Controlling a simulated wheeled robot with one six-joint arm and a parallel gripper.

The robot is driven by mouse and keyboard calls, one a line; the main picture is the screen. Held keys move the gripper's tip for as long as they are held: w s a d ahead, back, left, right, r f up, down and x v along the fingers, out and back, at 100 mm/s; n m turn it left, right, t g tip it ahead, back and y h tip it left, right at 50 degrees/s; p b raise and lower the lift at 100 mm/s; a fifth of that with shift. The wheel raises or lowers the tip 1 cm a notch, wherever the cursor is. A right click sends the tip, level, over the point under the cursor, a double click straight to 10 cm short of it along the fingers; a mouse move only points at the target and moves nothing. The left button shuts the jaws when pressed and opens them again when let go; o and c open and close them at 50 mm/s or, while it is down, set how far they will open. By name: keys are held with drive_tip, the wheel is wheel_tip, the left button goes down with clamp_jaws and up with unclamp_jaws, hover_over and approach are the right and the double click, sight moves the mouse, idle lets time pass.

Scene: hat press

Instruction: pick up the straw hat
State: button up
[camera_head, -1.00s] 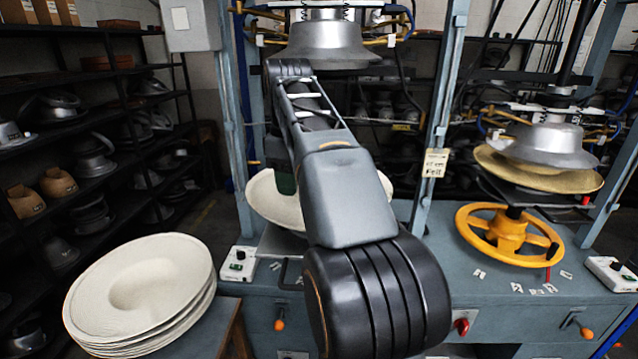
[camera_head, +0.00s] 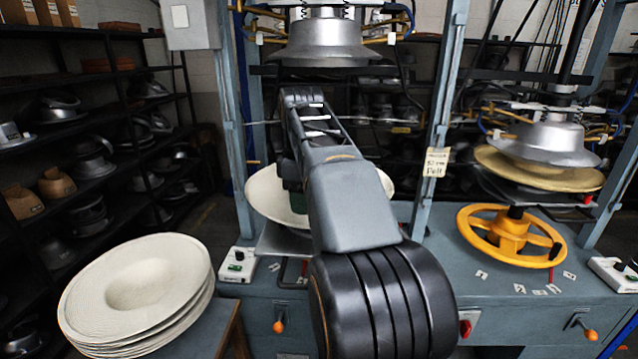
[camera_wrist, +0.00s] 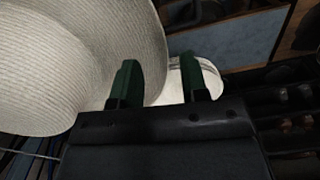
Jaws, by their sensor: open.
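A cream woven hat (camera_head: 264,198) with a wide round brim sits at the middle press, partly hidden behind my arm. In the wrist view a large pale woven hat (camera_wrist: 75,60) fills the upper left. My gripper (camera_wrist: 162,80) has two green fingers standing apart with nothing clamped. The left finger overlaps the brim in the picture, and the brim's edge shows between the fingers. I cannot tell whether they touch it. In the head view the fingers are mostly hidden by my arm. A tan straw hat (camera_head: 500,165) sits under the right press head.
A stack of cream hats (camera_head: 130,290) lies on a wooden table at the left. A metal press head (camera_head: 322,42) hangs above the middle hat. A yellow handwheel (camera_head: 508,236) stands at the right. Blue-grey press posts (camera_head: 436,140) flank my arm. Dark shelves (camera_head: 100,130) line the left.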

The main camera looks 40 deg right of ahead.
sight(303, 217)
drive_tip(key=shift+w+a+f, duration=0.1)
drive_tip(key=shift+a+f, duration=0.05)
drive_tip(key=shift+f, duration=2.25)
clamp_jaws()
